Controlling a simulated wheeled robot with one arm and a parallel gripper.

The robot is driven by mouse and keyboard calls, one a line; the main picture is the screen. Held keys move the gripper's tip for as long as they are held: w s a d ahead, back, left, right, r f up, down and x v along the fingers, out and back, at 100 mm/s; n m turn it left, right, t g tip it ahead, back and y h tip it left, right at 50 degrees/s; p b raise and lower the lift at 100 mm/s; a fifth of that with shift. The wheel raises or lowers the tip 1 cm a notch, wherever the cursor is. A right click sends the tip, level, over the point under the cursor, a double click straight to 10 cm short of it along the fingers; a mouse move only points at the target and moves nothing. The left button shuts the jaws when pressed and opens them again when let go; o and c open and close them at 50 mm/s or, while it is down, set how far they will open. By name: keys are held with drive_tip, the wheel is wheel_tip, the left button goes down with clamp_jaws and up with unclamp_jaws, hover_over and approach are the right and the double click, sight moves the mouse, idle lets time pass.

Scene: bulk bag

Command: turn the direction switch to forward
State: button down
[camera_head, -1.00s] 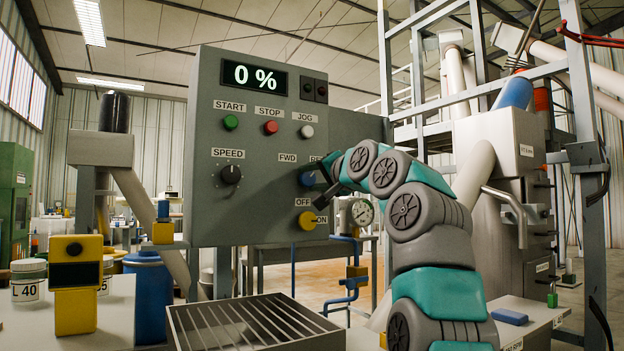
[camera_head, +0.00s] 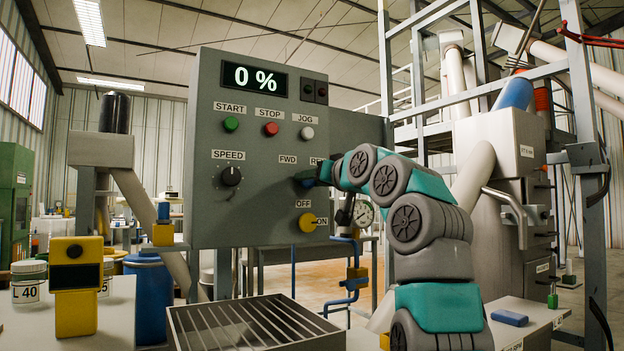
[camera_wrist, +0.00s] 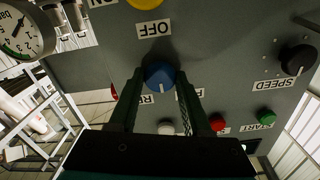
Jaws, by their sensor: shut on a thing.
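The direction switch is a blue knob (camera_head: 304,179) on the grey control panel (camera_head: 240,200), below the FWD (camera_head: 287,159) and partly hidden REV labels. In the wrist view, which sees the panel upside down, the blue knob (camera_wrist: 160,76) sits between the two fingers of my gripper (camera_wrist: 161,82). My gripper is shut on the knob. The knob's white mark points towards the gap between the REV label (camera_wrist: 148,98) and the FWD label (camera_wrist: 194,93). In the head view my gripper (camera_head: 318,176) reaches the knob from the right, and my wrist covers part of the REV label.
A yellow OFF/ON knob (camera_head: 307,222) is just below. The black SPEED knob (camera_head: 230,175) and the START (camera_head: 231,124), STOP (camera_head: 271,129) and JOG (camera_head: 307,133) buttons are nearby. The display (camera_head: 254,78) reads 0 %. A gauge (camera_head: 363,213) stands behind my arm.

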drive_tip(key=shift+n+p, duration=1.3)
drive_tip(key=shift+n, duration=2.3)
drive_tip(key=shift+c, duration=1.8)
unclamp_jaws()
drive_tip(key=b+v, duration=0.1)
drive_tip(key=v, duration=0.6)
drive_tip(key=shift+s+d+b, duration=0.2)
drive_tip(key=shift+s+b, duration=0.15)
drive_tip(key=shift+b, duration=0.05)
drive_tip(key=shift+w, duration=0.1)
